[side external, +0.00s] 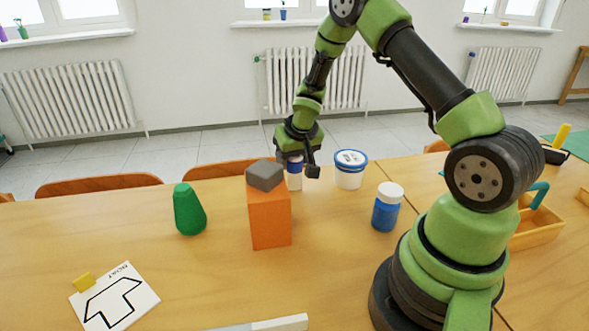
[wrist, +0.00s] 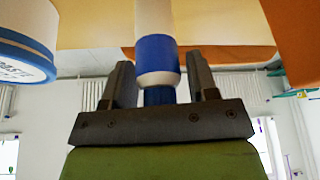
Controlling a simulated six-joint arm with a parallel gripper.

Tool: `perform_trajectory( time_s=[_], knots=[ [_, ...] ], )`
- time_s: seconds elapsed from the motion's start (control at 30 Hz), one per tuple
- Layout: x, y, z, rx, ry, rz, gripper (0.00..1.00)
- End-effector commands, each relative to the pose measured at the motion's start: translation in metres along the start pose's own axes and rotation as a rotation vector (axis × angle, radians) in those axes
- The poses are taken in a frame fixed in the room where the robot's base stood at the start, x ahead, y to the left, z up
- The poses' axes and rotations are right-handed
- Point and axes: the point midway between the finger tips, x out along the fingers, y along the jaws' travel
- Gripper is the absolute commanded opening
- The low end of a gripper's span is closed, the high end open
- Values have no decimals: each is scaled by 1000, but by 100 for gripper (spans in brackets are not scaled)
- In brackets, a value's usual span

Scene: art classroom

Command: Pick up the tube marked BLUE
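A white tube with a blue band (side external: 294,180) stands on the table behind the orange block, which partly hides it in the side external view. No word BLUE is legible on it. My gripper (side external: 298,152) is low over it, pointing down. In the wrist view the tube (wrist: 157,52) lies between the two fingers of my gripper (wrist: 161,82). The fingers are apart, with a narrow gap showing at the right of the tube; contact on the left is unclear.
An orange block (side external: 270,220) topped by a grey block (side external: 265,175) stands close in front. A white tub (side external: 349,178) is just right; it shows in the wrist view (wrist: 25,40).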

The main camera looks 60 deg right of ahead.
Motion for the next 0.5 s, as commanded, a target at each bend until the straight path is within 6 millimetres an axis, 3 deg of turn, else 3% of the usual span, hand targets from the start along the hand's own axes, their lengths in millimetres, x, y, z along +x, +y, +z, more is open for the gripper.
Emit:
perform_trajectory(
  time_s=[0.03, 0.17, 0.5],
  knots=[
    [0, 0, 0, 0, 0, 0, 42],
    [0, 0, 0, 0, 0, 0, 13],
    [-1, 0, -1, 0, 1, 1, 13]
  ],
)
